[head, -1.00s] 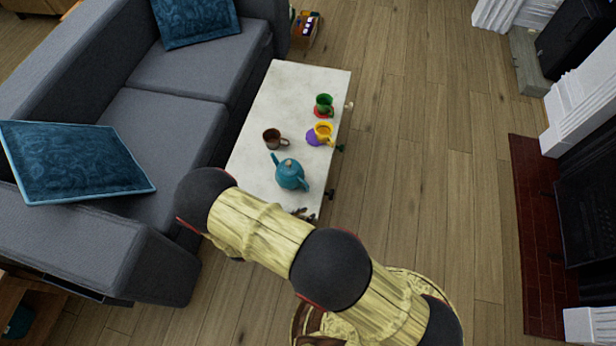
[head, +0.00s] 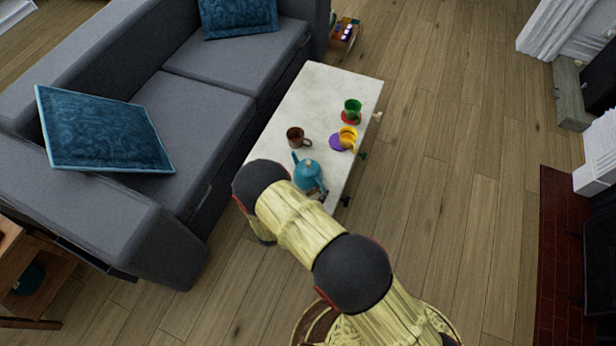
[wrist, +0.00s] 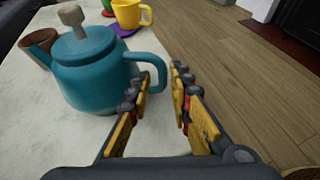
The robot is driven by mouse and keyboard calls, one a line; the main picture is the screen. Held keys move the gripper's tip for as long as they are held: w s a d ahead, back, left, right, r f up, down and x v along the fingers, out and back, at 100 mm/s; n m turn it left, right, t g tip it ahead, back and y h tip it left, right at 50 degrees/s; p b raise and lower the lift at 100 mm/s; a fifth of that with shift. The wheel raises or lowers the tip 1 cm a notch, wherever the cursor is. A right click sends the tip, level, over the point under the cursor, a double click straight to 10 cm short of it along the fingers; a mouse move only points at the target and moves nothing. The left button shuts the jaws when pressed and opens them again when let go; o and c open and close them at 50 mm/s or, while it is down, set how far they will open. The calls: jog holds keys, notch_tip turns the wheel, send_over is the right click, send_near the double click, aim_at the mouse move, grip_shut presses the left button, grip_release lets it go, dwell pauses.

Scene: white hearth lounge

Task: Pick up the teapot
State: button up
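The teal teapot (head: 308,174) stands upright on the near end of the white coffee table (head: 318,88). In the wrist view the teapot (wrist: 88,75) fills the left side, with a brown knob on its lid and its handle (wrist: 152,72) pointing right. My gripper (wrist: 160,88) is open and empty, its fingers on either side of a gap. The handle's lower part sits just beyond the left fingertip; I cannot tell whether they touch. In the head view my arm hides most of the gripper, beside the teapot.
A brown mug (head: 296,137), a yellow mug (head: 347,138) by a purple saucer (head: 336,143), and a green mug (head: 352,110) on a red saucer (head: 350,120) stand farther along the table. A grey sofa (head: 210,105) borders its left. Wooden floor (head: 450,170) is clear on the right.

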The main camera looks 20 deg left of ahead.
aim_at(322, 192)
jog(key=b+x, duration=0.1)
jog(key=x, duration=0.2)
jog(key=shift+s, duration=0.1)
jog(key=c, duration=0.4)
grip_shut()
dwell(0.5)
jog(key=shift+a+r, duration=0.1)
